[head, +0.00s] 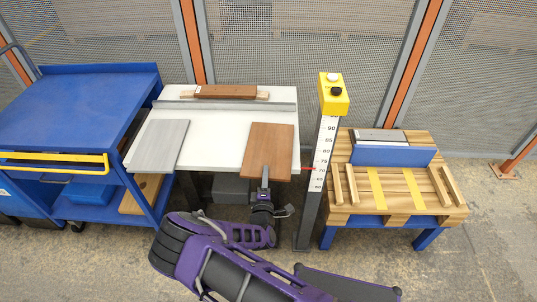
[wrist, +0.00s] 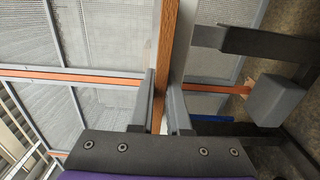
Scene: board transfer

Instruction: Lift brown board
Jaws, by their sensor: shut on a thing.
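The brown board (head: 268,138) is at the right end of the white table, its near edge sticking out slightly past the table's front edge. It looks flat, on or very close to the tabletop; I cannot tell whether there is a gap. My gripper (head: 265,184) is at the middle of the board's near edge, reaching in from the front. In the wrist view my gripper (wrist: 163,102) has its two fingers on either side of the brown board (wrist: 168,55), which shows edge-on as a narrow strip. The fingers are shut on it.
A grey board (head: 159,145) lies on the left of the white table (head: 215,135). A brown strip of wood (head: 225,91) lies behind the fence. Right of the table stand a scale post with a yellow box (head: 333,97) and a wooden-topped bench (head: 400,212). A blue cart (head: 75,105) is left.

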